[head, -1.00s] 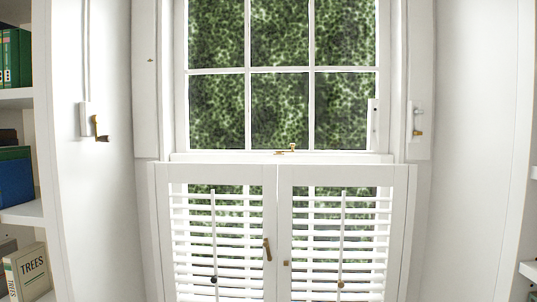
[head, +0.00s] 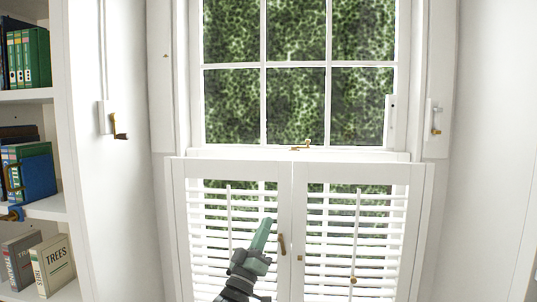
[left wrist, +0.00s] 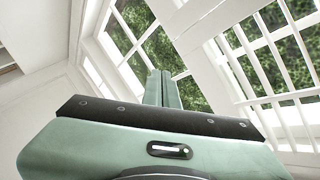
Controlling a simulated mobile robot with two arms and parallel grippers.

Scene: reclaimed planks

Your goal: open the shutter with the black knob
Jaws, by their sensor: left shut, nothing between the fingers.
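The left shutter panel (head: 232,170) is white with horizontal louvres and a white vertical rod (head: 229,205). Its black knob, low on that rod in the earlier head view, is now hidden by my arm. My left gripper (head: 268,222) is shut and empty, pointing up in front of this panel, left of a brass handle (head: 281,245) on its right stile. I cannot tell whether it touches the panel. In the left wrist view its green fingers (left wrist: 163,88) are together. The right shutter panel (head: 360,173) has a rod with a brass knob (head: 353,281). My right gripper is not in view.
A sash window with a brass latch (head: 301,146) is above the shutters. A wall crank (head: 118,130) is at left and another wall fitting (head: 436,125) at right. Shelves with books (head: 52,265) stand at far left. The space before the right panel is clear.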

